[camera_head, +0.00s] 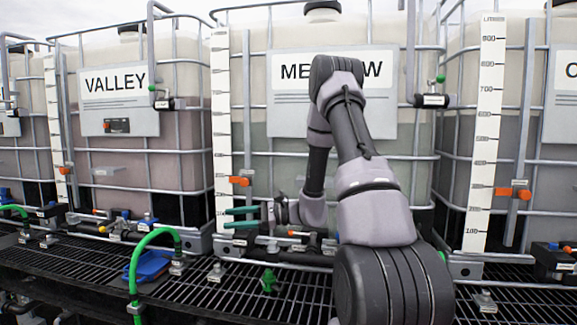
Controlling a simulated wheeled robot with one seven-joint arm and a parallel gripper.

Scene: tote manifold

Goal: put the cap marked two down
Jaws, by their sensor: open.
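My gripper (230,217) reaches in front of the tank labelled with a partly hidden name starting "ME" (285,75). Its two teal fingers point left, one above the other, with a gap between them. The gripper is open, and I see nothing between the fingers. I cannot make out a cap marked two; any such marking is too small to read or hidden. A small green fitting (269,281) stands on the grating below and right of the fingers. My arm hides part of the tank front and the pipework behind it.
The tank marked VALLEY (113,85) stands left in a metal cage. A dark grating (205,295) runs along the front. A green hose (150,237) arches up beside a blue object (150,265). Valves and pipes line the tank bases. White level scales (486,130) stand upright.

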